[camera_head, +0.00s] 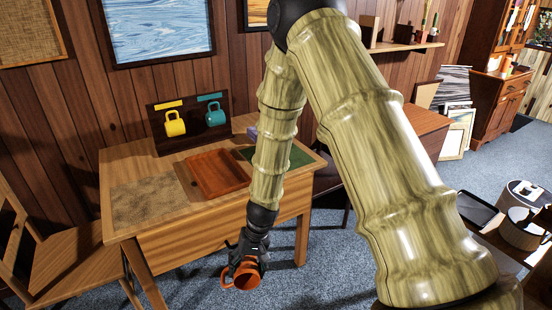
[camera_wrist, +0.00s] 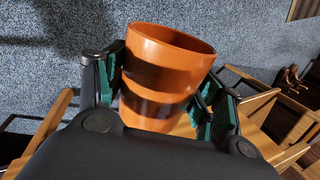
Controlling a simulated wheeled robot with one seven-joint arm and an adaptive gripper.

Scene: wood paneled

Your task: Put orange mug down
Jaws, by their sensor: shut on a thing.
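The orange mug (camera_head: 243,277) is held in my gripper (camera_head: 244,262), in front of the table's front edge and over the blue-grey carpet. In the wrist view the mug (camera_wrist: 166,62) sits between the two green-padded fingers (camera_wrist: 162,95), which press on its sides. Its handle points left in the head view. The wooden table (camera_head: 203,227) stands behind the gripper. A brown-orange tray (camera_head: 218,186), a tan woven mat (camera_head: 150,197) and a dark green mat (camera_head: 293,158) lie on the tabletop. The inside of the mug cannot be seen clearly.
A dark rack (camera_head: 163,146) at the table's back holds a yellow mug (camera_head: 175,126) and a teal mug (camera_head: 215,117). A wooden chair (camera_head: 65,262) stands at the left. The front of the tabletop is clear. A round white container (camera_head: 520,232) stands at the right.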

